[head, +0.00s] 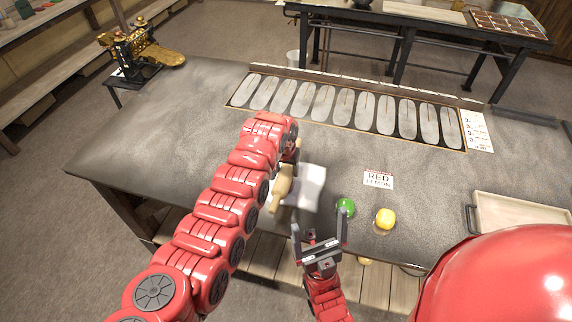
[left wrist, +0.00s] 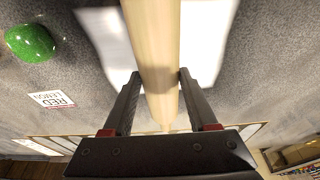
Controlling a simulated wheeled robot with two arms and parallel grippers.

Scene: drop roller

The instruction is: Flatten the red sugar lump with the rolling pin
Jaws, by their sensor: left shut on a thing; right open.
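My left gripper (head: 289,160) is shut on the wooden rolling pin (head: 281,190). In the left wrist view the pin (left wrist: 154,45) runs between the two fingers (left wrist: 158,78). The pin is over a white sheet (head: 311,187) on the table; I cannot tell whether it touches the sheet. No red lump shows in either view; the pin and my left arm hide part of the sheet. My right gripper (head: 320,230) is open and empty at the table's front edge, just below the green lump (head: 346,207).
A yellow lump (head: 385,218) lies right of the green one. A card reading RED LEMON (head: 378,180) lies behind them. A tray (head: 520,218) is at the right, a long mould panel (head: 345,108) at the back.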

